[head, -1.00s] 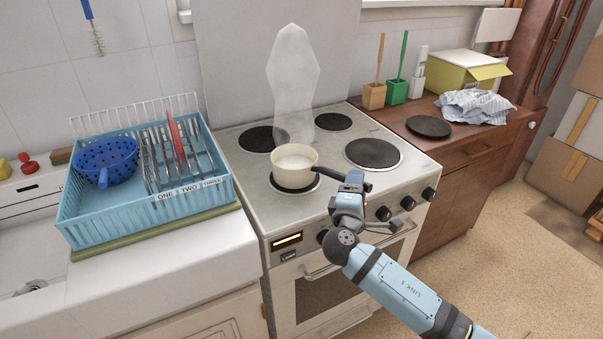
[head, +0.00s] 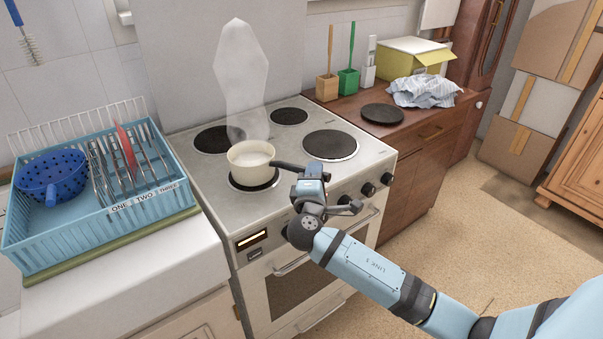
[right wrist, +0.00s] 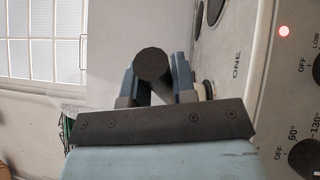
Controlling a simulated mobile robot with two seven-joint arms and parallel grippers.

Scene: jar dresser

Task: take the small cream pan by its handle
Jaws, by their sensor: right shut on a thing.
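The small cream pan (head: 249,160) sits on the front left burner of the stove, with pale contents and steam rising from it. Its dark handle (head: 287,165) points right, toward the stove's front. My right gripper (head: 311,178) is at the handle's outer end, shut on it. In the right wrist view the round dark handle end (right wrist: 152,64) shows between the two fingers. My left gripper is not in view.
The stove (head: 275,185) has other burners, bare. On the right counter are a black round plate (head: 382,113), a cloth (head: 425,92), and a yellow box (head: 415,57).

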